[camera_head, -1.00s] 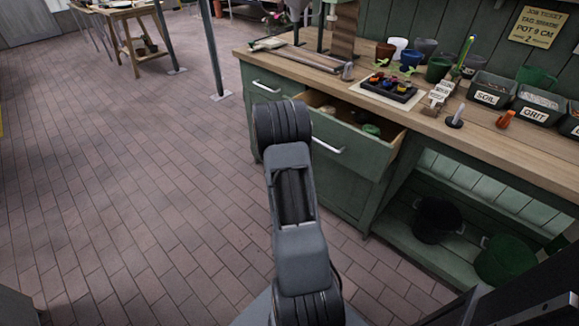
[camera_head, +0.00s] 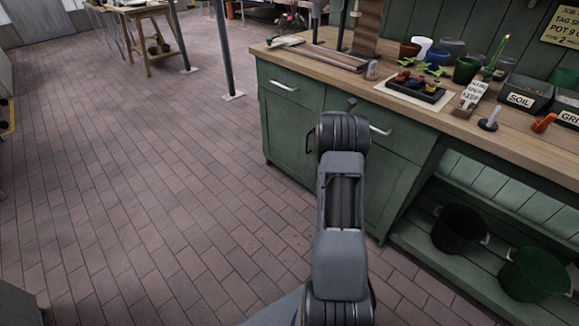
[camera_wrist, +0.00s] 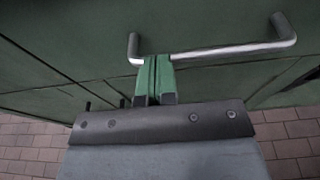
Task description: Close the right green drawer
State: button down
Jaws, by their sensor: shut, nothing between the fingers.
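The right green drawer (camera_head: 405,138) is in the bench front in the head view, partly hidden by my arm. Its front looks flush with the cabinet, and no open interior shows. Its silver bar handle (camera_head: 381,130) shows just right of my arm. In the wrist view the handle (camera_wrist: 215,52) crosses the green drawer front (camera_wrist: 200,22). My gripper (camera_wrist: 154,72) is shut and empty, with its green fingertips at the left part of the handle. I cannot tell whether they touch it. The gripper is hidden behind my arm in the head view.
The left drawer (camera_head: 284,92) is shut beside it. The wooden bench top (camera_head: 420,118) carries pots, a seedling tray (camera_head: 416,87) and a soil bin (camera_head: 524,95). Buckets stand on the open lower shelf at right. The brick floor (camera_head: 150,200) at left is clear.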

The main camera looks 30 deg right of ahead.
jog(key=shift+d+r, duration=0.25)
jog(key=shift+r, duration=0.1)
jog(key=shift+a, duration=0.1)
jog(key=v, duration=1.4)
jog(key=shift+f+p, duration=0.3)
jog(key=shift+f, duration=0.05)
jog(key=shift+a, duration=0.15)
